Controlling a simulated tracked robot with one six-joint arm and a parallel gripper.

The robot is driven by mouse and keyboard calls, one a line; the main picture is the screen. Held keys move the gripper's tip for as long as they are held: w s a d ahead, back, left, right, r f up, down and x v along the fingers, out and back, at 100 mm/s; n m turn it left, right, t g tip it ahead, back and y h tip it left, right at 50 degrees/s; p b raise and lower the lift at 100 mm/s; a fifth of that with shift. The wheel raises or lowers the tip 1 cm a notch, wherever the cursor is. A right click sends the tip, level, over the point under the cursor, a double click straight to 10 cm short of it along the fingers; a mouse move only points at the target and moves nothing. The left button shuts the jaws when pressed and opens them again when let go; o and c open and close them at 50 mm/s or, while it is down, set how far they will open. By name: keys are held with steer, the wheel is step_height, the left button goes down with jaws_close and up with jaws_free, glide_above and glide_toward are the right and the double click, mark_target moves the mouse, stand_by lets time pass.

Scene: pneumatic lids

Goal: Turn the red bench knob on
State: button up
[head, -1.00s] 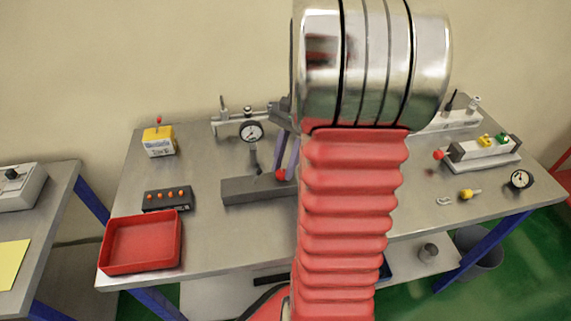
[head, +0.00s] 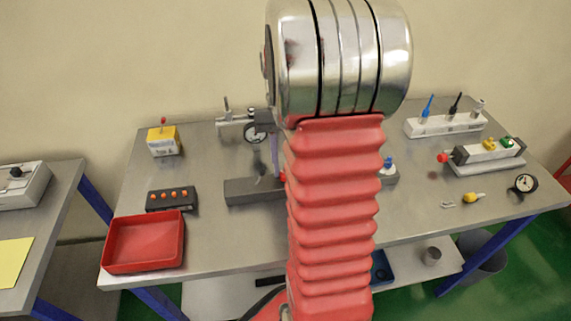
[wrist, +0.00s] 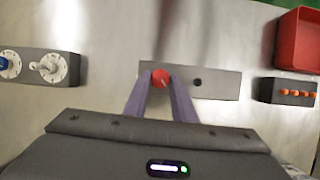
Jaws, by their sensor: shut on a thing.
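The red bench knob (wrist: 160,77) sits at one end of a grey block (wrist: 215,81) on the bench in the wrist view. A dark hole shows in the block beside the knob. My gripper (wrist: 161,84) is shut on the knob, with its two purple-grey fingers converging on either side of it. In the head view the grey block (head: 250,190) lies left of my arm. Only a sliver of the knob (head: 283,177) shows there, and my arm hides the rest. One finger (head: 275,155) shows just above it. I cannot tell the knob's on or off position.
A red tray (head: 143,265) and a black box with orange buttons (head: 171,207) are at the left. A yellow-topped box (head: 163,148) and a gauge (head: 255,133) stand behind. A blue-topped valve (head: 388,163) is right of my arm. A tool rack (head: 445,126) stands at the back right.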

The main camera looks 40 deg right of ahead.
steer(key=shift+n, duration=0.4)
steer(key=o, duration=1.1)
steer(key=v, duration=1.3)
steer(key=shift+w+a+r, duration=0.1)
steer(key=shift+w+r, duration=0.15)
steer(key=shift+r, duration=0.1)
